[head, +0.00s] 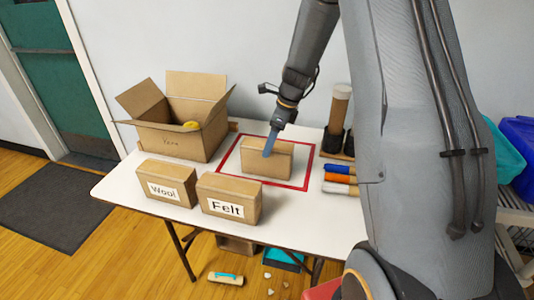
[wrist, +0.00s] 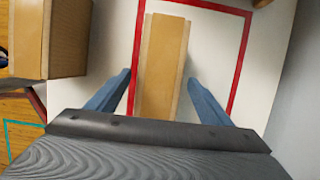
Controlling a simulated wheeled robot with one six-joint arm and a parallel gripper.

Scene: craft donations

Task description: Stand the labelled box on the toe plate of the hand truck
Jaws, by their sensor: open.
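A plain brown box (head: 283,163) stands inside a red outline on the white table; any label on it is not visible. My gripper (head: 269,143) is over this box with its blue fingers pointing down. In the wrist view my gripper (wrist: 159,82) is open, with one finger on each side of the box (wrist: 163,60) and a gap on both sides. Two labelled boxes, the "Wool" box (head: 166,185) and the "Felt" box (head: 229,200), stand at the table's front edge. I cannot make out a hand truck or toe plate.
An open carton (head: 168,140) with something yellow inside stands at the back left. Coloured rolls (head: 339,179) and a tall brown tube (head: 339,106) stand right of the outline. Blue and teal bins (head: 519,145) are at the far right. Small items lie on the floor below.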

